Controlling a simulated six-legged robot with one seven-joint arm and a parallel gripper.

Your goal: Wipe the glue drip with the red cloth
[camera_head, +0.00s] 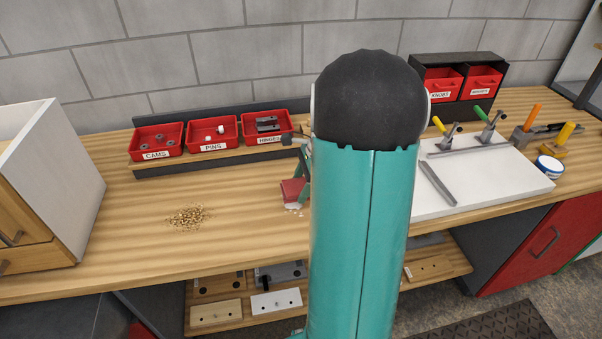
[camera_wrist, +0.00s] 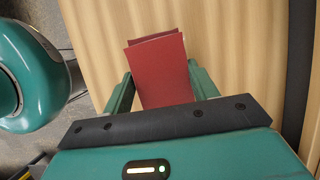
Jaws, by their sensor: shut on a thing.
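The red cloth (camera_wrist: 160,72) is folded and held between the two fingers of my gripper (camera_wrist: 160,88) in the wrist view. In the head view the cloth (camera_head: 292,190) hangs just above or on the wooden bench top, beside my arm. A small whitish patch, the glue drip (camera_head: 293,207), shows on the wood right below the cloth. I cannot tell whether the cloth touches it. My gripper (camera_head: 304,185) is mostly hidden behind my arm in the head view. The drip is not visible in the wrist view.
Red bins labelled CAMS (camera_head: 156,155), PINS (camera_head: 213,146) and HINGES (camera_head: 268,140) stand behind on a rack. A pile of wood shavings (camera_head: 187,218) lies to the left. A white board (camera_head: 490,185) with clamps lies to the right. A white cabinet (camera_head: 60,180) stands far left.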

